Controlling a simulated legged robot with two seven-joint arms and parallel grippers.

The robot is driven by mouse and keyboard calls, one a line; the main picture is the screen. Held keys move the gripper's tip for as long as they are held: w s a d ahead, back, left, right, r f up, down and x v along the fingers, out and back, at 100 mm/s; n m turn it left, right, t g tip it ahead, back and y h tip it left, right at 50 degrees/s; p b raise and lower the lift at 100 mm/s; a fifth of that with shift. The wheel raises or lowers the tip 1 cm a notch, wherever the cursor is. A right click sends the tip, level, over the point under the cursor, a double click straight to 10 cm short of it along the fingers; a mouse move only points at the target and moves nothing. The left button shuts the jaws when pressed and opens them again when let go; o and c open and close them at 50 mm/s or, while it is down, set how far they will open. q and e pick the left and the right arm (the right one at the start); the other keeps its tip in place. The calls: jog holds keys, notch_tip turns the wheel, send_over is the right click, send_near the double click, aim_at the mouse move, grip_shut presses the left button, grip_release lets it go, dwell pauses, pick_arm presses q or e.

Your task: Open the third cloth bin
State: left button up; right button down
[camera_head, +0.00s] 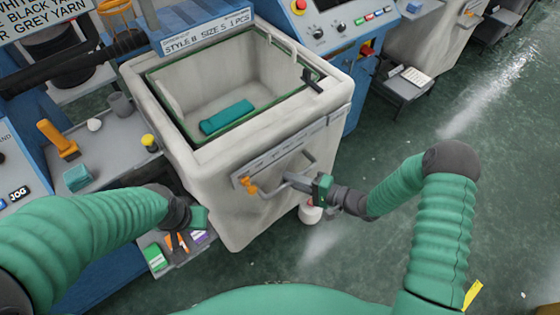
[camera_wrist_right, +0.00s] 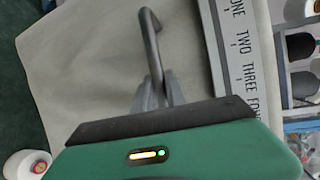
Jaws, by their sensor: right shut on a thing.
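A pale grey cloth bin (camera_head: 235,205) stands at the middle of the head view, with an open top and a folded teal cloth (camera_head: 227,117) inside. A grey bar handle (camera_head: 296,176) sticks out from its front. My right gripper (camera_head: 311,186) is shut on this handle; the handle (camera_wrist_right: 150,45) runs between the fingers in the right wrist view. A scale strip (camera_wrist_right: 244,60) beside it reads ONE, TWO, THREE, FOUR. An orange pointer (camera_head: 250,184) sits on the bin front. My left gripper (camera_head: 198,216) hangs left of the bin; its fingers are not clear.
A sign (camera_head: 206,34) above the bin reads STYLE B SIZE S 1 PCS. A blue control panel (camera_head: 340,22) stands behind right. A grey bench (camera_head: 110,145) with small items lies left. A white and red round thing (camera_head: 310,213) is beside the bin.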

jog(key=s+d+p, duration=0.4)
jog(key=s+d, duration=0.8)
jog(key=s, duration=0.5)
jog(key=shift+s+d+f, duration=0.2)
jog(key=shift+d, duration=0.15)
jog(key=c, duration=1.4)
grip_release()
jog(key=shift+w, duration=0.15)
jog(key=shift+o, duration=0.2)
jog(key=shift+r, duration=0.1)
jog(key=v, duration=1.7)
